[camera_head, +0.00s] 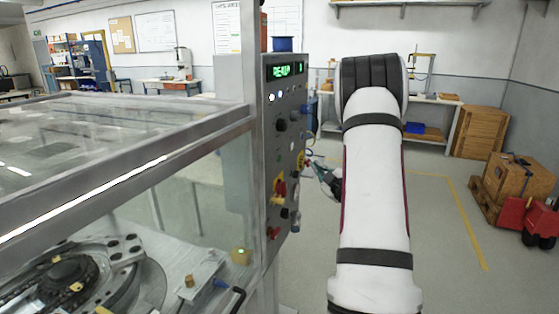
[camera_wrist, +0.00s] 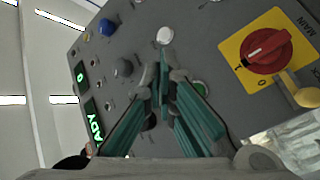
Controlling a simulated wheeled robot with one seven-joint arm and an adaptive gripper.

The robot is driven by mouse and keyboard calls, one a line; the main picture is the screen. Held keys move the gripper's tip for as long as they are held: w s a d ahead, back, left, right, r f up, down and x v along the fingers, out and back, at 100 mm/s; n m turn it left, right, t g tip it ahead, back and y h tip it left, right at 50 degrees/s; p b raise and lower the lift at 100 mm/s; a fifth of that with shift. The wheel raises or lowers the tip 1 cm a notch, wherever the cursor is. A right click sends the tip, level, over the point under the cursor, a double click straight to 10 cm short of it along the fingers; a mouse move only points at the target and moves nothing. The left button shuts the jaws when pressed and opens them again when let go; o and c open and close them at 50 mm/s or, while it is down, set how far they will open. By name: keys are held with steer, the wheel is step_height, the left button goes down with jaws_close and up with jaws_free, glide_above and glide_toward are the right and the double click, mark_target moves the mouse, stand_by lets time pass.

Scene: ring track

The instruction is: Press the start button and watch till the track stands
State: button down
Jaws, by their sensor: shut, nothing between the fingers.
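The control panel (camera_head: 283,130) stands on the corner of the glazed enclosure. Its green display (camera_head: 286,70) appears to read READY; the wrist view shows only the end of the word on the display (camera_wrist: 95,122). My gripper (camera_head: 318,166) is at the panel's face, partly hidden by my arm. In the wrist view my gripper (camera_wrist: 164,62) is shut and empty, its fingertips just below a white button (camera_wrist: 165,35). A green button (camera_wrist: 199,87) sits beside the fingers, partly covered. I cannot read which button is start. The ring track (camera_head: 70,270) lies behind the glass.
A red main switch (camera_wrist: 267,50) on a yellow plate is right of my fingers. A blue button (camera_wrist: 107,27) and a grey knob (camera_wrist: 123,67) are left.

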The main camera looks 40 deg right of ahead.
mark_target(279, 159)
steer(key=w+a+b, duration=0.2)
steer(key=w+a, duration=0.1)
steer(key=w, duration=0.5)
steer(key=shift+a, duration=0.15)
stand_by(1.4)
steer(key=shift+w+a+b, duration=0.15)
steer(key=shift+w+b, duration=0.2)
steer(key=shift+b, duration=0.1)
